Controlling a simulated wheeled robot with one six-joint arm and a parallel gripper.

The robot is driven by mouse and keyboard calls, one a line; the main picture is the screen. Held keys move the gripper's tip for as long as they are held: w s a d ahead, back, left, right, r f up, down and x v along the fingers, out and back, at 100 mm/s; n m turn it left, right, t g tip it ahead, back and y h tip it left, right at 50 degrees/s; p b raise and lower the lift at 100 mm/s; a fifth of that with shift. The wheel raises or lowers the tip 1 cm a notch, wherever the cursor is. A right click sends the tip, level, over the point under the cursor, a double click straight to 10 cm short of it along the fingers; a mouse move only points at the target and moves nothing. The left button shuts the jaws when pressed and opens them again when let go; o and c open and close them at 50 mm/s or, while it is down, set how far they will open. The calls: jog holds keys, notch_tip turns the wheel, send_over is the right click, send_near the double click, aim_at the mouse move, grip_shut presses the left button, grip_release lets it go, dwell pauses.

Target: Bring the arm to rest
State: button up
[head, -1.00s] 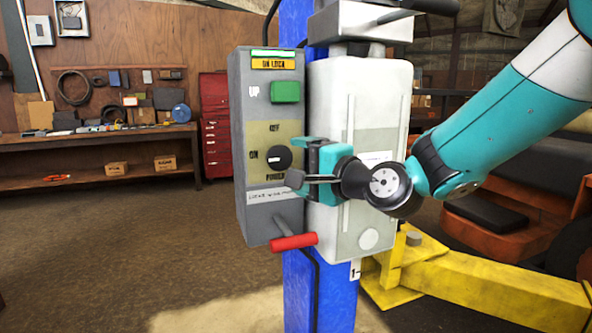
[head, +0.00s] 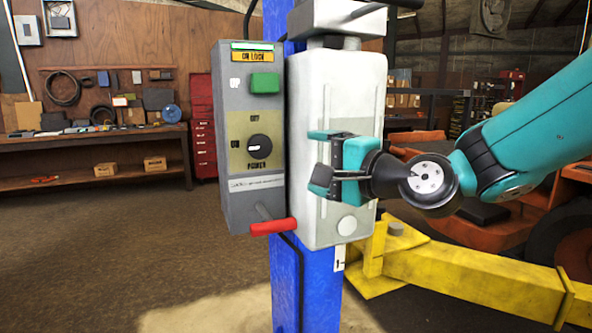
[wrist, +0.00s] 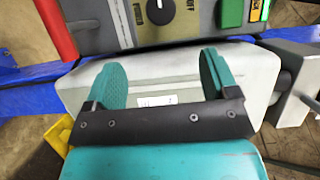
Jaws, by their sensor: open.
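My gripper (head: 318,163) is teal and black, open and empty, in front of the white housing (head: 341,88) on the blue lift post (head: 307,300). In the wrist view its two teal fingers (wrist: 160,72) stand wide apart with the white housing between and behind them. My teal arm reaches in from the right. The grey control box (head: 236,205) is left of the gripper, with a gap between. It carries a green UP button (head: 265,83), a black power knob (head: 259,148) and a red-handled lever (head: 272,227). The knob's pointer is at ON, to the left.
A yellow lift arm (head: 470,281) runs low to the right of the post, near an orange mower (head: 440,227). A workbench (head: 95,145) and a red tool cabinet (head: 203,130) stand at the back left. The floor at the left is clear.

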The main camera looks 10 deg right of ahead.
jog(key=s+a+f+n+g+p, duration=0.4)
jog(key=s+a+n+g, duration=0.2)
jog(key=s+n+g, duration=0.4)
jog(key=s+d+f+n+g+h+p, duration=0.1)
jog(key=s+d+f+n+g+h, duration=0.1)
jog(key=s+n, duration=0.2)
jog(key=s+d+f+n+g+h+p, duration=0.1)
jog(key=s+n, duration=0.4)
jog(key=s, duration=0.5)
jog(key=shift+s+d+f+g+h, duration=0.45)
jog(key=shift+g+h, duration=0.55)
jog(key=shift+g, duration=0.2)
